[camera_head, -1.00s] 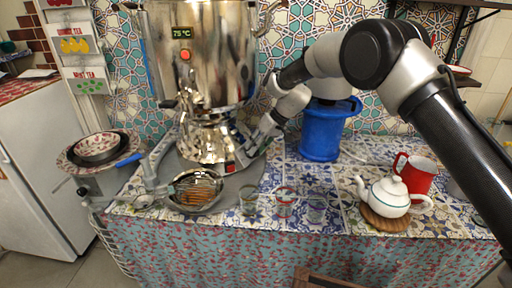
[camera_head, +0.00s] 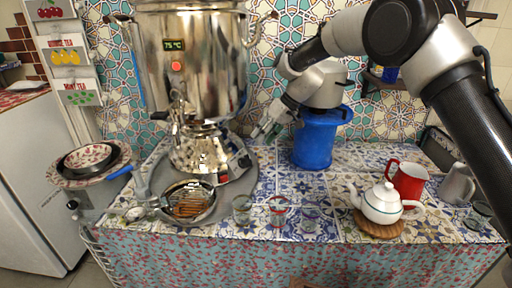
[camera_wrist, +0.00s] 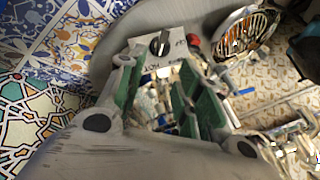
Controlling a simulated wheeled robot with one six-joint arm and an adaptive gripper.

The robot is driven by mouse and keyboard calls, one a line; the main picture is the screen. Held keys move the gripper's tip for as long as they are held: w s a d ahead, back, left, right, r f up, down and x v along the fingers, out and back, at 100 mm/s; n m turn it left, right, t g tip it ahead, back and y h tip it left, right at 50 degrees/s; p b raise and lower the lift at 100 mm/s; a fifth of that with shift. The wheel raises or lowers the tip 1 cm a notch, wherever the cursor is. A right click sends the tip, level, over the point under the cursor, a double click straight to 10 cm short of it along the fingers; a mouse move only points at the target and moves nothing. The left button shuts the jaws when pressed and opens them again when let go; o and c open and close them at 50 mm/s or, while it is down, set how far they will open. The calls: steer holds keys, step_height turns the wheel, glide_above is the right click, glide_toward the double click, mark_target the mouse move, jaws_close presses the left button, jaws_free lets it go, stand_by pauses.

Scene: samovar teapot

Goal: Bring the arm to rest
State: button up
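My gripper (camera_head: 268,128) hangs beside the lower right of the large silver samovar (camera_head: 205,75), apart from it. In the wrist view my gripper (camera_wrist: 160,95) shows two green-padded fingers spread with nothing between them. Past the fingertips is a panel with a black knob (camera_wrist: 160,42). My arm reaches in from the right, above the table, and passes in front of the blue bucket's upper part.
The blue bucket (camera_head: 315,140) stands close to the right of my gripper. A white teapot (camera_head: 382,203) sits on a wooden trivet (camera_head: 378,229), with a red mug (camera_head: 408,178) behind it. Several small glasses (camera_head: 242,210) line the front. A strainer bowl (camera_head: 188,202) is front left.

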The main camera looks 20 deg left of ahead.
steer(key=shift+v, duration=0.75)
